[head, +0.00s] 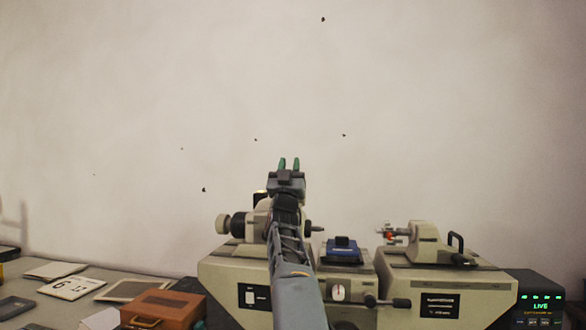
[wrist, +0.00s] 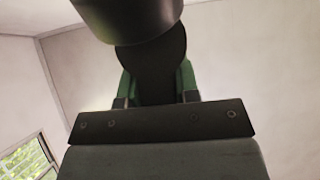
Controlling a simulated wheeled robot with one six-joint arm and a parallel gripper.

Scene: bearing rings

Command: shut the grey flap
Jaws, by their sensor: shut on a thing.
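I cannot tell whether the two are joined. In the head view the held thing cannot be made out. I cannot pick out a grey flap in either view.
The beige machine (head: 228,280) has a blue block (head: 342,250) mid-way and a right-hand head (head: 425,250) with a black handle. A black box with green lights (head: 540,298) is at right. A brown case (head: 162,305) and flat cards (head: 72,288) lie on the left table.

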